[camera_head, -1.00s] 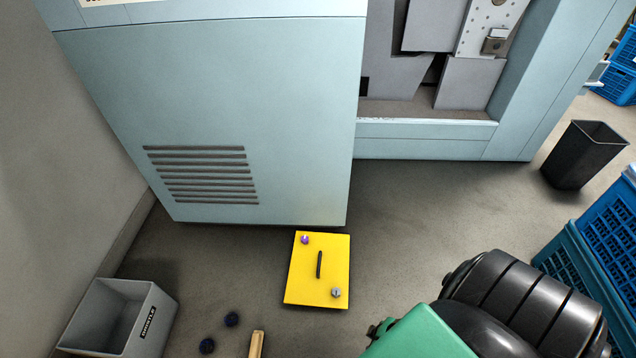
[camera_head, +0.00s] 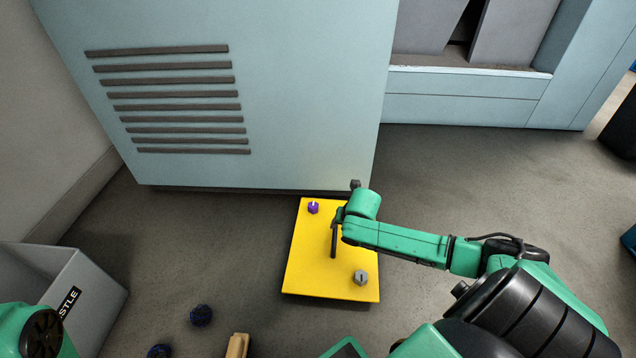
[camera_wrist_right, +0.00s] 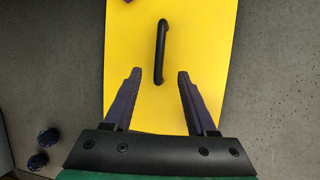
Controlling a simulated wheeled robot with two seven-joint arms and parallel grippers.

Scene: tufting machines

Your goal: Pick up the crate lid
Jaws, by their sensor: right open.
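The crate lid appears to be the flat yellow panel (camera_head: 312,270) low at the floor in front of the pale blue machine. A black bar handle (camera_wrist_right: 160,45) stands at its middle; the handle (camera_head: 334,243) is partly covered by my right gripper in the head view. My right gripper (camera_wrist_right: 159,76) is open above the lid, its fingertips on either side of the handle's near end. It is not closed on the handle. In the head view, the right gripper (camera_head: 343,212) hides part of the lid's right side. My left gripper is out of view.
On the lid are a purple knob (camera_head: 313,208) and a grey hex knob (camera_head: 361,278). The machine (camera_head: 250,100) stands close behind. A grey bin (camera_head: 95,300), dark round pieces (camera_head: 201,315) and a wooden piece (camera_head: 238,345) are at lower left. Floor to the right is clear.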

